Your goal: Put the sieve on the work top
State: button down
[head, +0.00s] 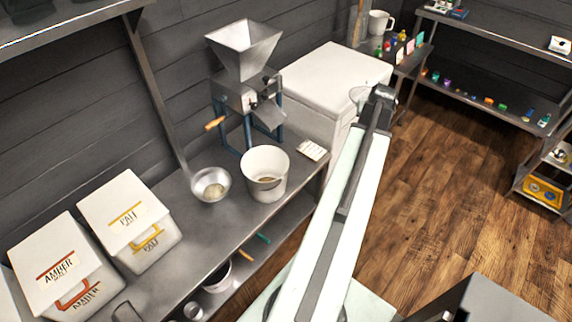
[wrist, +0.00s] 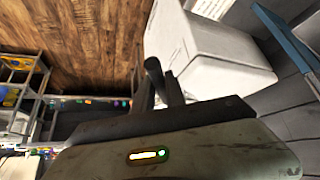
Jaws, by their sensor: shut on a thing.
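My gripper (head: 380,95) is at the far end of my outstretched arm, in front of the white chest and right of the work top. It is shut on a pale, rounded thing, which seems to be the sieve (head: 359,96); it is small and partly hidden, so its shape is unclear. In the wrist view the dark fingers of my gripper (wrist: 163,80) show, but I cannot make out the sieve there. The steel work top (head: 207,228) runs along the wall at left, apart from my gripper.
On the work top are a grain mill (head: 243,50), a white bucket (head: 264,180), a steel bowl (head: 211,185) and malt bins (head: 130,220). A white chest (head: 330,78) stands beyond it. Shelves (head: 490,40) stand at right. Bare work top shows in front of the bowl and bucket.

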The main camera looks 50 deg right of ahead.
jog(key=s+a+f+n+t+y+b, duration=0.15)
jog(key=a+f+n+b, duration=0.25)
jog(key=f+b, duration=0.4)
jog(key=s+a+f+n+t+y+b, duration=0.1)
jog(key=a+f+n+y+b, duration=0.25)
jog(key=f+b, duration=0.45)
jog(key=s+a+f+n+t+y+b, duration=0.1)
jog(key=a+f+n+t+b, duration=0.1)
jog(key=a+f+n+b, duration=0.4)
jog(key=shift+m+g, duration=0.25)
jog(key=shift+m, duration=0.6)
jog(key=w+f+b, duration=0.2)
jog(key=w, duration=0.3)
jog(key=w+f+b, duration=0.2)
jog(key=w, duration=0.3)
jog(key=w+f+b, duration=0.2)
jog(key=w, duration=0.4)
jog(key=shift+w+a+f, duration=0.1)
jog(key=shift+a+f, duration=0.25)
jog(key=c, duration=1.4)
grip_release()
jog(key=shift+o, duration=0.2)
